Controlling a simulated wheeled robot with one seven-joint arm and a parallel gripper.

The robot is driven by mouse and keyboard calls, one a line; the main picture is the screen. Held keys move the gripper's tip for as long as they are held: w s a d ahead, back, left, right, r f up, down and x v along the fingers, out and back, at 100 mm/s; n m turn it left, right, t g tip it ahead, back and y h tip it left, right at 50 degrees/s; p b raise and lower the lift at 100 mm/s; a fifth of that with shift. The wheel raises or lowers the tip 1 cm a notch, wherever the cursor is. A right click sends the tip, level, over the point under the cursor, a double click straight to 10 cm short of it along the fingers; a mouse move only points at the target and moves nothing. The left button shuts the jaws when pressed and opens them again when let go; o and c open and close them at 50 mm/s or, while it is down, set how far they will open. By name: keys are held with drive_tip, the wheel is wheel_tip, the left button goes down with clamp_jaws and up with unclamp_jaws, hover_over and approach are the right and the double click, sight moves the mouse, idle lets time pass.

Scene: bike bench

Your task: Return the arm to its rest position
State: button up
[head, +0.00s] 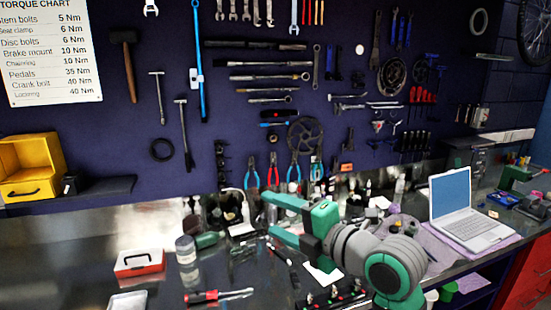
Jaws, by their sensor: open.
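My gripper (267,214) is held over the dark workbench (90,245), with its two green fingers pointing left. The fingers are spread apart and nothing shows between them. My grey and green arm reaches in from the lower right and hides part of the bench behind and below it.
A red and white box (139,263), jars (186,250) and a red-handled screwdriver (217,295) lie left of my gripper. Several small items crowd the bench behind it. An open laptop (466,212) stands right of my arm. Tools hang on the purple wall (225,120).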

wheel_tip(320, 180, down, 24)
drive_tip(key=r+m+t+h, duration=0.1)
drive_tip(key=m+t+h, duration=0.45)
drive_tip(key=m, duration=1.15)
drive_tip(key=s+a+f+m+h, duration=0.1)
drive_tip(key=s+f+m+h, duration=0.55)
drive_tip(key=s+f, duration=0.85)
drive_tip(key=s+f+m+g, duration=0.1)
drive_tip(key=s+f+m, duration=0.1)
drive_tip(key=s, duration=1.1)
drive_tip(key=s+f+m+g, duration=0.1)
drive_tip(key=s+f+m, duration=0.1)
drive_tip(key=s, duration=1.2)
drive_tip(key=shift+d+f+y, duration=0.15)
drive_tip(key=shift+d+y, duration=0.15)
drive_tip(key=shift+y, duration=0.1)
drive_tip(key=shift+s, duration=0.1)
